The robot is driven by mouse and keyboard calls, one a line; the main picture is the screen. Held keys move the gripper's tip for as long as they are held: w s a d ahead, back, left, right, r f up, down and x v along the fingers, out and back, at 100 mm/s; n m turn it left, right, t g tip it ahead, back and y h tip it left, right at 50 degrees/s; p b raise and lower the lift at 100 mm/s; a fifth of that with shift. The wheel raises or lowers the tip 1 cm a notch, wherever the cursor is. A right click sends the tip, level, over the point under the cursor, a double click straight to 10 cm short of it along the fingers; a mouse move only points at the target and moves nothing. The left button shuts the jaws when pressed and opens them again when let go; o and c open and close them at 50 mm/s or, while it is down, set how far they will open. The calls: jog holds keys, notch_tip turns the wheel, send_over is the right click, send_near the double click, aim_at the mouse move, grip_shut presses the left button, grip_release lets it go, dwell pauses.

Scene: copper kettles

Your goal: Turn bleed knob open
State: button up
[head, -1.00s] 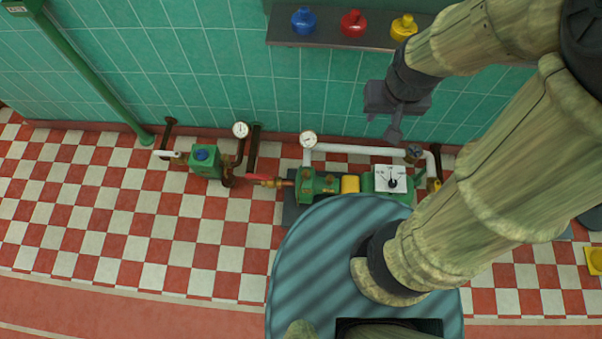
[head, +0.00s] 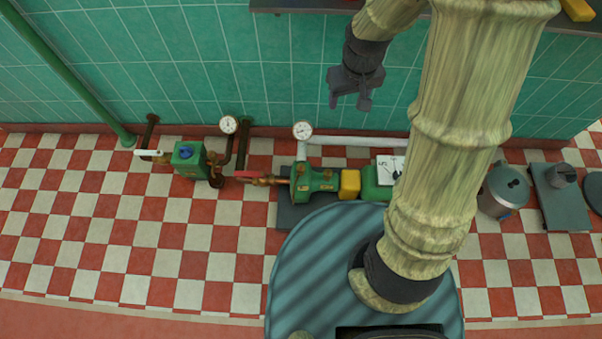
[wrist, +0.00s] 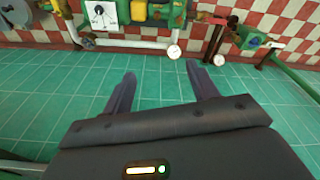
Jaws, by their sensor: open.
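The pump (head: 315,180) is a green body with brass fittings, low by the wall. A green box (head: 187,162) with a blue knob (head: 186,152) stands left of it on the pipe line. A red lever (head: 250,175) lies between them. I cannot tell which part is the bleed knob. My gripper (head: 350,104) is open and empty, in front of the tiled wall and apart from the fittings. In the wrist view its two fingers (wrist: 160,72) point toward the pipes, with the green box (wrist: 250,37) at upper right. My arm hides the pump's right end.
Two round gauges (head: 228,125) (head: 302,131) stand up from the pipes. A white pipe (head: 360,140) runs along the wall. A kettle (head: 503,190) and a grey plate (head: 560,195) are at right. A shelf edge is above. The checkered floor at left is clear.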

jog(key=w+a+f+n+b, duration=0.25)
jog(key=f+b, duration=0.35)
jog(key=f, duration=0.5)
jog(key=w+a+f+n+b, duration=0.1)
jog(key=w+a+f+b, duration=0.25)
jog(key=f+b, duration=0.5)
jog(key=n+g+b, duration=0.2)
jog(key=b, duration=0.7)
send_over(301, 167)
notch_tip(301, 167, down, 19)
notch_tip(301, 167, down, 18)
jog(key=b, duration=0.7)
jog(key=shift+r, duration=0.25)
jog(key=c, duration=1)
